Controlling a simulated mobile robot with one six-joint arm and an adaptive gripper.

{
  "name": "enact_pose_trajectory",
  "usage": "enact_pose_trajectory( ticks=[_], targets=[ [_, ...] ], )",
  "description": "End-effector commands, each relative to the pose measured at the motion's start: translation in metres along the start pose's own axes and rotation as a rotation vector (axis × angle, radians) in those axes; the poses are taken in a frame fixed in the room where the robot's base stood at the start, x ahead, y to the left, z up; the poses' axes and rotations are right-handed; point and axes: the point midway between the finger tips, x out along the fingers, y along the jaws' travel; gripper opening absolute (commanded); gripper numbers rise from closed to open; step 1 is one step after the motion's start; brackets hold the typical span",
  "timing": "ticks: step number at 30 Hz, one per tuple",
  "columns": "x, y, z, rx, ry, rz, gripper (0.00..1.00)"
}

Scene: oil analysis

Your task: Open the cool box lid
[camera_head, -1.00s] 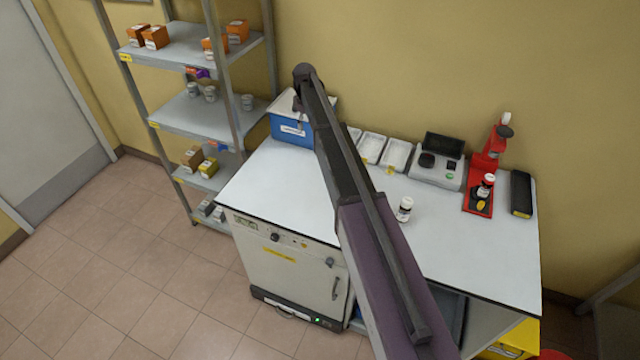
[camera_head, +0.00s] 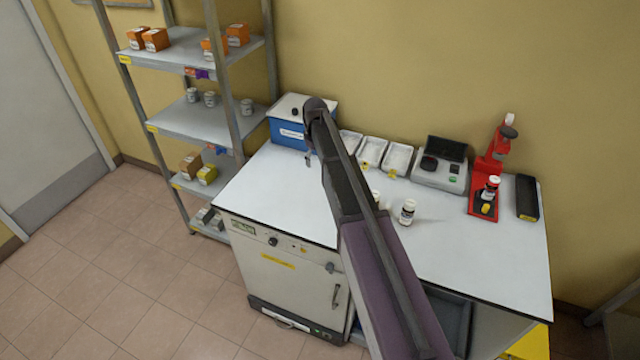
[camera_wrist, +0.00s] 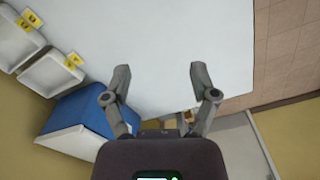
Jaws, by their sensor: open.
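The cool box (camera_head: 290,134) is a blue box with a white lid (camera_head: 285,103), at the back left corner of the bench. The lid lies shut on it, with a dark knob (camera_head: 294,111) on top. In the wrist view the box (camera_wrist: 95,115) and its white lid (camera_wrist: 70,143) are at the lower left. My gripper (camera_wrist: 160,74) is open and empty, its fingers over bare white bench top, beside the box. In the head view the gripper (camera_head: 309,158) is small, just right of the box front and partly hidden by my arm.
White trays (camera_head: 397,160) stand right of the cool box along the wall. A small bottle (camera_head: 407,212) stands mid-bench, with another partly behind my arm. A grey instrument (camera_head: 438,175) and a red stand (camera_head: 486,200) are farther right. A metal shelf (camera_head: 190,120) rises at left. The bench's front left is clear.

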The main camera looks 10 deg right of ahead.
Motion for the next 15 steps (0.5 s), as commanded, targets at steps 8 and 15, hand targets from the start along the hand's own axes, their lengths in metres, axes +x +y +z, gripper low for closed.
enact_pose_trajectory(
  ticks=[8, 15],
  targets=[
    [0.022, -0.017, 0.032, 0.062, 0.000, 0.000, 0.76],
    [0.032, -0.026, 0.049, 0.101, 0.000, 0.000, 0.76]
  ],
)
